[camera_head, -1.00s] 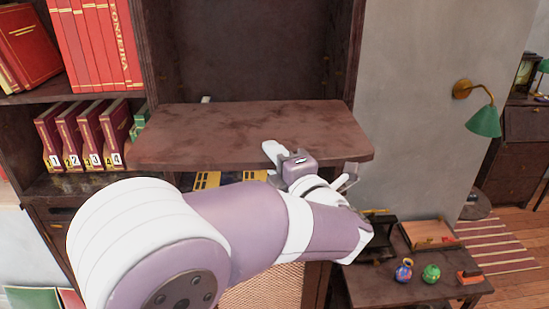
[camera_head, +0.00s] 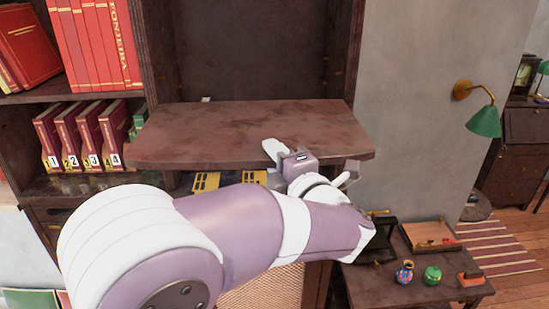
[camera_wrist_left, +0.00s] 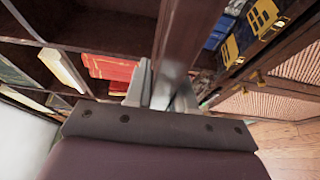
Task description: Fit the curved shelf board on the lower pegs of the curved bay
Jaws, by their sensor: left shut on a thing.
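The curved shelf board (camera_head: 240,132) is dark brown wood and lies about level across the front of the curved bay (camera_head: 255,50). My left gripper (camera_head: 278,152) is shut on the board's front edge, right of its middle. In the left wrist view the board (camera_wrist_left: 187,35) shows edge-on between the fingers of the left gripper (camera_wrist_left: 160,88). The board's back edge is at the bay's opening; whether it touches the lower pegs cannot be told, as the board hides them. My right gripper is not in view.
Red books (camera_head: 95,45) and numbered binders (camera_head: 83,137) fill the shelves left of the bay. A grey wall (camera_head: 410,110) with a green lamp (camera_head: 484,121) is at right. A low table (camera_head: 400,285) with small vases stands below right.

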